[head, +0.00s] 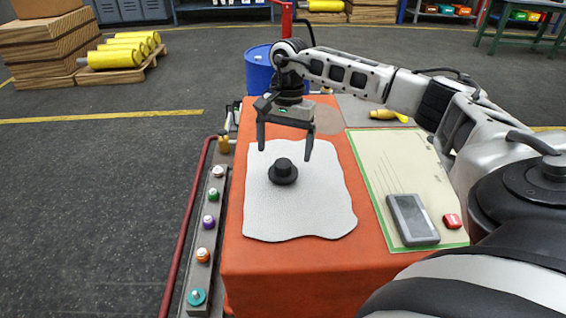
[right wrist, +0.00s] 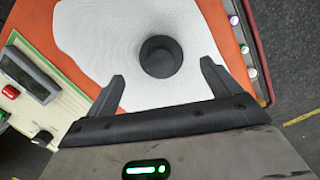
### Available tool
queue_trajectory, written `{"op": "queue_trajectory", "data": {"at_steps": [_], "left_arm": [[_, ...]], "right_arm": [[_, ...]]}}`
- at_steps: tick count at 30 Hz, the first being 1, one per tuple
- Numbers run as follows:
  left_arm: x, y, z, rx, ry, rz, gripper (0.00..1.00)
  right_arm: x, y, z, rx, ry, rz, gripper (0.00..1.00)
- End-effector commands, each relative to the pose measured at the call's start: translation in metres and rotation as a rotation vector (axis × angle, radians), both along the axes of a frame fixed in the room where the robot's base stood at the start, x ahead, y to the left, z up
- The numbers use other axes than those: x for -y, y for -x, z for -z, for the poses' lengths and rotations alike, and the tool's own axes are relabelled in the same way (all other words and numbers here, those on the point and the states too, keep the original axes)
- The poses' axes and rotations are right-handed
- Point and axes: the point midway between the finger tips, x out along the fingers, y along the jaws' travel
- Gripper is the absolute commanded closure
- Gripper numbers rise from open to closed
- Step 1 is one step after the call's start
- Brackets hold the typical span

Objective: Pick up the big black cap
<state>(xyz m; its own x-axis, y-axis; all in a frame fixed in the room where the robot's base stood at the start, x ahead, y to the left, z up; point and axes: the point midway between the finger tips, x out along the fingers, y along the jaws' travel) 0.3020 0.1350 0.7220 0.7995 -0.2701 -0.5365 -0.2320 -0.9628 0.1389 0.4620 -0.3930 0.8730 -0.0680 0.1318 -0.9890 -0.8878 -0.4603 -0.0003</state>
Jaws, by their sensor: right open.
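The big black cap (head: 283,171) is round with a wide brim and a raised middle. It sits on a white cloth (head: 300,215) on the orange table. My right gripper (head: 284,152) is open and empty, with its fingers pointing down above the cap. In the right wrist view the cap (right wrist: 160,57) shows ahead of and between the two spread fingertips (right wrist: 162,72), apart from them. My left gripper is not in view.
A grey handheld device (head: 412,219) and a red object (head: 452,221) lie on the cream board at the right. A rail with several coloured knobs (head: 208,222) runs along the table's left side. A yellow-handled tool (head: 388,114) and a blue barrel (head: 258,70) are farther back.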

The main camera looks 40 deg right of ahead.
Motion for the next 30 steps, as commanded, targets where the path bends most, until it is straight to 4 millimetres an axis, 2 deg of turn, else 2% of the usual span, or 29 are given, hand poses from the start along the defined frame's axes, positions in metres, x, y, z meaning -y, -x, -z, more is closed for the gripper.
{"op": "queue_trajectory", "data": {"at_steps": [10, 19, 20, 24, 25, 30], "left_arm": [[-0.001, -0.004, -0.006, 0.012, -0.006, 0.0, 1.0], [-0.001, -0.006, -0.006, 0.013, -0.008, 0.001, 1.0], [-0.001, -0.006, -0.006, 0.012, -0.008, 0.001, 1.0], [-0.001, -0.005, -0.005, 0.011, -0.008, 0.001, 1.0], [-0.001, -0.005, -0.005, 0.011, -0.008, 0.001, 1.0], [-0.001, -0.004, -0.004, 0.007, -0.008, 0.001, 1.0]], "right_arm": [[-0.005, 0.003, 0.046, -0.004, 0.0, -0.001, 0.11], [-0.006, 0.002, 0.052, 0.0, -0.001, 0.0, 0.11], [-0.006, 0.002, 0.052, 0.0, -0.001, 0.0, 0.17], [-0.006, 0.002, 0.051, 0.0, -0.001, 0.0, 0.56], [-0.006, 0.002, 0.051, 0.0, -0.001, 0.0, 0.62], [-0.006, 0.002, 0.051, 0.0, -0.001, 0.0, 0.63]]}}
